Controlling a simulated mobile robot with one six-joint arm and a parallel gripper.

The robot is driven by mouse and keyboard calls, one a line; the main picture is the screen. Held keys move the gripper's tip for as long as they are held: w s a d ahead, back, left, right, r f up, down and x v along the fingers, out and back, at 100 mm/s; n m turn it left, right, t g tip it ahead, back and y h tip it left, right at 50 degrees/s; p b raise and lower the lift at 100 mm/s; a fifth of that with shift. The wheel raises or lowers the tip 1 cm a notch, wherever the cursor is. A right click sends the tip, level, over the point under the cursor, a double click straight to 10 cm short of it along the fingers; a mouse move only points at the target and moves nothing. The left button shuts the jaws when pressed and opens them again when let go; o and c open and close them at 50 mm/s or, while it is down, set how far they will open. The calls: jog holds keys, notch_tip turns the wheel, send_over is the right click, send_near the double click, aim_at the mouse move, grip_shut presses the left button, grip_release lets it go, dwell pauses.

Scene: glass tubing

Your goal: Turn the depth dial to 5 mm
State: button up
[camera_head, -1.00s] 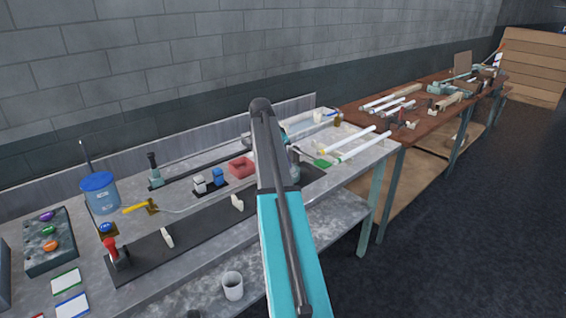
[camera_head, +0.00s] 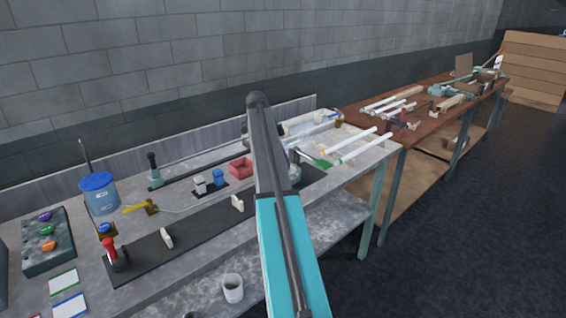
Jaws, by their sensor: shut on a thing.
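My arm (camera_head: 280,215) reaches up through the middle of the head view, over the near bench. Its far end and my gripper's fingers are hidden behind the arm or too small to make out. A pale cylinder (camera_head: 303,123) shows just right of the arm's elbow, with a blurred grey shape beside it; I cannot tell what it is. A grey-green rounded part (camera_head: 295,171) stands at the arm's right edge, partly covered. I cannot make out a depth dial or its scale marks.
The near grey bench (camera_head: 205,243) holds a blue-lidded jar (camera_head: 100,194), a red tray (camera_head: 240,168), a red-handled tool (camera_head: 113,251) and a control box (camera_head: 47,240). Pale tubes (camera_head: 357,150) lie at its right end. A brown bench (camera_head: 405,125) stands beyond, with dark open floor right.

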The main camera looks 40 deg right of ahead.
dwell(0.4)
jog(key=o, duration=1)
jog(key=shift+o, duration=0.2)
jog(key=p+v, duration=0.2)
jog(key=v, duration=1.1)
jog(key=shift+r, duration=0.35)
jog(key=shift+w, duration=0.1)
